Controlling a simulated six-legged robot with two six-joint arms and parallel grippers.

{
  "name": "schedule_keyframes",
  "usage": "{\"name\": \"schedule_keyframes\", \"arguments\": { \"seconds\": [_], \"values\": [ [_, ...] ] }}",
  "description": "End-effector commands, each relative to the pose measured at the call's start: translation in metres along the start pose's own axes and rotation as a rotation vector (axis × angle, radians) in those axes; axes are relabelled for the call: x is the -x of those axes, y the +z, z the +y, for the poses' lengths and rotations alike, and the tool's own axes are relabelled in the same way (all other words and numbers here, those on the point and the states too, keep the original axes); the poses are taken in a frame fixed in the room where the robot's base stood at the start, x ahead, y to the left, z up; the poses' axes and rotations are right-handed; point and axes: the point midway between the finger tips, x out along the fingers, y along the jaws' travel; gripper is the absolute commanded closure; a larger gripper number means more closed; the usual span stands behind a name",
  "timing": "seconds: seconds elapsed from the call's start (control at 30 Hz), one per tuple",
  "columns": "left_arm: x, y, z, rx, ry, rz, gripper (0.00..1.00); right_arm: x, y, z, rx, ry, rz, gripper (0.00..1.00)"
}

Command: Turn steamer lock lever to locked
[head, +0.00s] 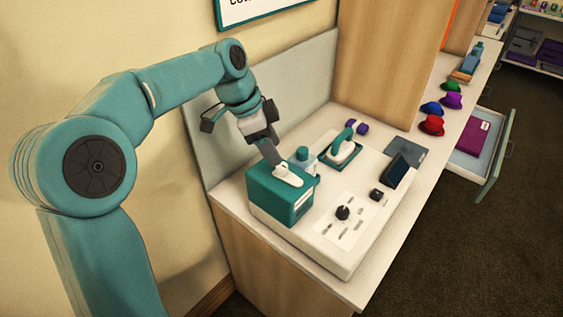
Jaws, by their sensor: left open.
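A white counter-top unit (345,250) carries the steamer parts. At its left end stands a teal box (272,200) with a small white label on its side. A pale lever-like piece (288,175) sits on top of the box; I cannot tell its lock position. My left gripper (273,157) is open, pointing down just above and behind this piece. I cannot tell whether a finger touches it. A teal bottle-like part (302,156) stands right behind the box. A teal handled piece (345,147) rests on a dark green base. My right gripper is out of view.
A black knob (342,212) and a dark tilted screen (396,170) are on the unit. A grey panel (310,75) stands behind my left gripper. Red, blue, purple and green hats (432,125) lie farther along the counter. An open drawer (478,150) juts out at right.

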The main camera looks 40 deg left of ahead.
Motion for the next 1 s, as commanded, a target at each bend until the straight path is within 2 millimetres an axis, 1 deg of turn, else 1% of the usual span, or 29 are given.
{"name": "schedule_keyframes", "arguments": {
  "seconds": [0.03, 0.1, 0.2, 0.3, 0.43, 0.67, 0.7, 0.77, 0.8, 0.83, 1.0],
  "values": [
    [-0.012, 0.000, 0.000, 0.000, 0.003, -0.001, 0.46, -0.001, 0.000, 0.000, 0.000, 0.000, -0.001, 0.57],
    [-0.025, 0.000, 0.000, 0.000, 0.003, -0.001, 0.46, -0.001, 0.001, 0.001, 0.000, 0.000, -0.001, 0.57],
    [-0.040, -0.001, -0.001, 0.000, 0.000, 0.000, 0.46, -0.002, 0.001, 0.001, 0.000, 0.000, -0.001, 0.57],
    [-0.049, -0.002, -0.002, 0.000, 0.000, 0.000, 0.46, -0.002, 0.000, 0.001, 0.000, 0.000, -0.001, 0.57],
    [-0.054, -0.002, -0.003, 0.000, -0.001, 0.000, 0.46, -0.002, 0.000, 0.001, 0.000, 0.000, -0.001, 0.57],
    [-0.055, -0.002, -0.003, 0.000, -0.002, 0.001, 0.46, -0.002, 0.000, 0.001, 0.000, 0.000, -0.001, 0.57],
    [-0.055, -0.002, -0.003, 0.000, -0.002, 0.000, 0.59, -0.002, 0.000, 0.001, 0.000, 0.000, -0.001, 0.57],
    [-0.055, -0.002, -0.003, 0.000, -0.002, 0.000, 0.79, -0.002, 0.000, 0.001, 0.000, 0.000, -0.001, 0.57],
    [-0.055, -0.002, -0.003, 0.000, -0.002, 0.000, 0.92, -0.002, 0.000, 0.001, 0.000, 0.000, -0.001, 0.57],
    [-0.055, -0.002, -0.004, 0.000, -0.002, 0.001, 1.00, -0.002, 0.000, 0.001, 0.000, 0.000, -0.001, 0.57],
    [-0.054, -0.002, -0.004, 0.003, -0.004, 0.001, 1.00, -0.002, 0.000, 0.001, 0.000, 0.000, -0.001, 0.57]
  ]
}}
